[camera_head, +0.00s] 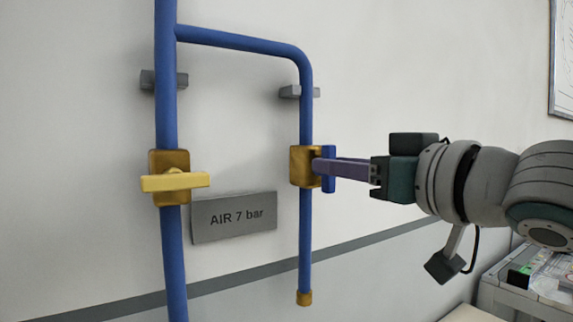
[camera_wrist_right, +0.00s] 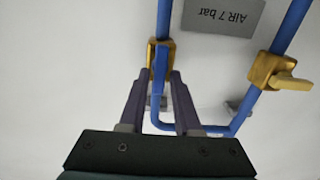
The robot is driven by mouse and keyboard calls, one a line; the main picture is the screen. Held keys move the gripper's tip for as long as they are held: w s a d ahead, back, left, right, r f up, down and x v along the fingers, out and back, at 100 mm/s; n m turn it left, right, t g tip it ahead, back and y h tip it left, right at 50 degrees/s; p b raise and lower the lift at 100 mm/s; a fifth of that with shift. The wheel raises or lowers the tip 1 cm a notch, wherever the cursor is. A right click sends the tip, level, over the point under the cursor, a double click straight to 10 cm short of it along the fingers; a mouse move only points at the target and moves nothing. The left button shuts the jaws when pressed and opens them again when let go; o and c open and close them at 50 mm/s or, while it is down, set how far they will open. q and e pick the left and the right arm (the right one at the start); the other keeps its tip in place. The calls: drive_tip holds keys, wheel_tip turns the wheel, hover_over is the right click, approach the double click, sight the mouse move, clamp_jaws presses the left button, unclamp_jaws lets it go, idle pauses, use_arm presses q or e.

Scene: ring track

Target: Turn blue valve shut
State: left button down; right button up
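The blue valve has a brass body (camera_head: 302,167) on the right-hand blue pipe. Its blue handle (camera_head: 329,168) stands upright, in line with the pipe. My right gripper (camera_head: 322,167) reaches it from the right. In the right wrist view the blue handle (camera_wrist_right: 158,75) lies between the two fingertips (camera_wrist_right: 161,73), with narrow gaps beside it, so the fingers look open around it rather than closed on it. In the head view the fingers hide part of the handle's middle. My left gripper is not in view.
A second brass valve (camera_head: 170,161) with a yellow crosswise handle (camera_head: 174,182) sits on the left pipe. A sign reading "AIR 7 bar" (camera_head: 234,217) hangs between the pipes. Grey brackets (camera_head: 297,92) hold the pipes to the wall. A cart (camera_head: 530,285) stands at the lower right.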

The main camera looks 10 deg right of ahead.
clamp_jaws()
drive_tip(key=shift+n, duration=0.3)
drive_tip(key=shift+s+a+f+n+p, duration=0.1)
drive_tip(key=shift+n+p, duration=0.9)
drive_tip(key=shift+n, duration=1.85)
drive_tip(key=shift+w+a+f+n+p, duration=0.1)
drive_tip(key=shift+n+p, duration=0.85)
drive_tip(key=shift+n, duration=1.95)
drive_tip(key=shift+s+a+f+n+p, duration=0.1)
drive_tip(key=shift+n+p, duration=0.9)
drive_tip(key=shift+n, duration=1.85)
